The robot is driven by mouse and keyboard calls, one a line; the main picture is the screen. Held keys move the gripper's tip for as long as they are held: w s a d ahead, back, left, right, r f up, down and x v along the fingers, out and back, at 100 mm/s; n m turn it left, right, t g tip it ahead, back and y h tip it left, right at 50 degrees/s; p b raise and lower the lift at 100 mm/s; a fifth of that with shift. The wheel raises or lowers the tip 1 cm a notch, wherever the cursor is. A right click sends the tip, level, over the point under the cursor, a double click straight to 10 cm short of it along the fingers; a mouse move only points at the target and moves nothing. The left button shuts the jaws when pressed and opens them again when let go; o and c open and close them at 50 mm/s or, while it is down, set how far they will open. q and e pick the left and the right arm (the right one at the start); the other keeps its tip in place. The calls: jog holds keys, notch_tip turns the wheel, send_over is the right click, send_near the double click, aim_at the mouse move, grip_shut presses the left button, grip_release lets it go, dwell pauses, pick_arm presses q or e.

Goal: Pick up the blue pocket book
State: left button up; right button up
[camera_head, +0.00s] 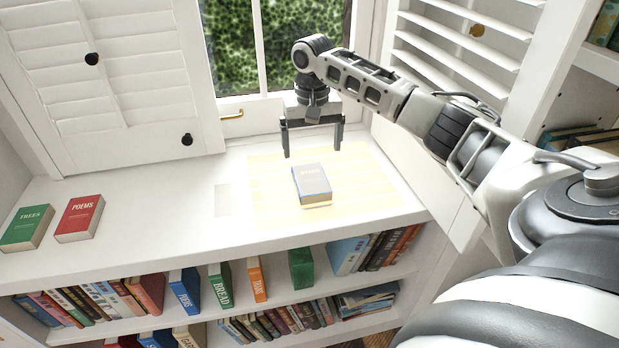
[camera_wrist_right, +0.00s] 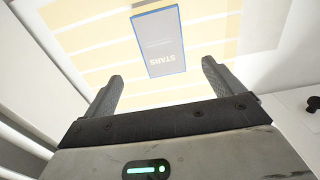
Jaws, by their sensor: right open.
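The blue pocket book (camera_head: 312,184) lies flat on the white window ledge in a patch of sunlight, its cover washed out by glare. In the right wrist view the same book (camera_wrist_right: 160,42) shows the word STARS, upside down, with a blue border. It lies beyond the fingertips and between their lines, with its top part near the frame edge. My right gripper (camera_head: 313,151) is open and empty, pointing down just behind and above the book, apart from it. Its two fingers (camera_wrist_right: 160,75) are spread wide in the wrist view. My left gripper is not in view.
A green book titled TREES (camera_head: 27,228) and a red book titled POEMS (camera_head: 80,218) lie at the ledge's left. The ledge (camera_head: 150,220) is clear between them and the blue book. Shelves of books (camera_head: 225,288) sit below. The window (camera_head: 270,45) and shutters (camera_head: 110,80) stand behind.

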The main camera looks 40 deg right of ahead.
aim_at(312, 180)
notch_tip(312, 180, down, 4)
jog(key=shift+r, duration=0.2)
jog(key=f, duration=0.3)
jog(key=s+a+f+b, duration=0.1)
jog(key=shift+f, duration=0.75)
jog(key=shift+r, duration=0.1)
jog(key=c, duration=1.1)
jog(key=shift+c, duration=0.2)
